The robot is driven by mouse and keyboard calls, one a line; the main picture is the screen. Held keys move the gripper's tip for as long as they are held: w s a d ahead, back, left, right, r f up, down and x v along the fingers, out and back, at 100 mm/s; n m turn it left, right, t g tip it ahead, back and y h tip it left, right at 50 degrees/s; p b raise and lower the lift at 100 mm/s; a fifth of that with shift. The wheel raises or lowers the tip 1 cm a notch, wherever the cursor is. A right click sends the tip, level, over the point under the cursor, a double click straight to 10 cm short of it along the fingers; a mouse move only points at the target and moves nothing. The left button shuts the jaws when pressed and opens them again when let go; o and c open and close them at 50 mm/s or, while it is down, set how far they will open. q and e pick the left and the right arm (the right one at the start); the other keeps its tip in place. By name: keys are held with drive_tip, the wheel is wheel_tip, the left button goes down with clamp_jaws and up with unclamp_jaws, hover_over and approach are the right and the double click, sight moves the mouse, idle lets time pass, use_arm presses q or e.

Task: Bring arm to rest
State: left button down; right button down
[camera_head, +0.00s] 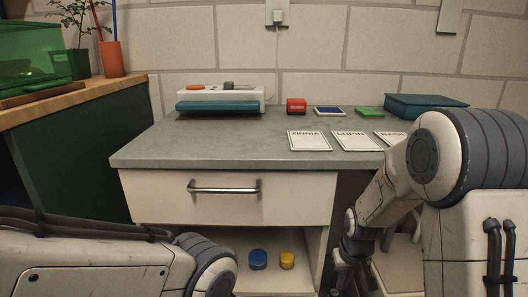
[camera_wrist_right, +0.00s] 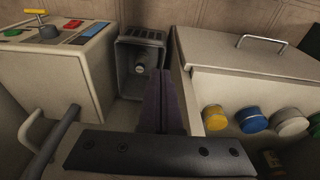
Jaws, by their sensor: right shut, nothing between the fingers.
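My right arm comes in from the right in the head view, bent downward in front of the desk's right part. Its gripper (camera_head: 346,276) points down low beside the open shelf, partly cut off by the bottom edge. In the right wrist view its dark fingers (camera_wrist_right: 162,104) are together with nothing between them. My left arm crosses the lower left corner of the head view, below the drawer. Its gripper is out of the picture.
The grey-green desk (camera_head: 225,142) has a closed drawer (camera_head: 225,205) with a metal handle. Below it, a blue jar (camera_head: 258,260) and a yellow jar (camera_head: 287,260) stand on the shelf. Seed cards (camera_head: 309,140) lie on top. A grey open bin (camera_wrist_right: 128,72) shows beyond my right fingers.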

drive_tip(key=s+a+r, duration=0.2)
drive_tip(key=s+r, duration=0.4)
drive_tip(key=s, duration=0.5)
drive_tip(key=s+a+r+n+g+y+p, duration=0.1)
drive_tip(key=s+a+r+n+g+p, duration=0.1)
drive_tip(key=s+a+r+n+p, duration=0.75)
drive_tip(key=s+a+r+m+p, duration=0.1)
drive_tip(key=s+a+r+p, duration=0.1)
drive_tip(key=r+p, duration=1.7)
drive_tip(key=s+a+r+m+p, duration=0.1)
drive_tip(key=a+r+p, duration=0.1)
drive_tip(key=r+p, duration=1.7)
wheel_tip(320, 180, up, 5)
drive_tip(key=shift+s+r, duration=0.15)
drive_tip(key=shift+s, duration=0.2)
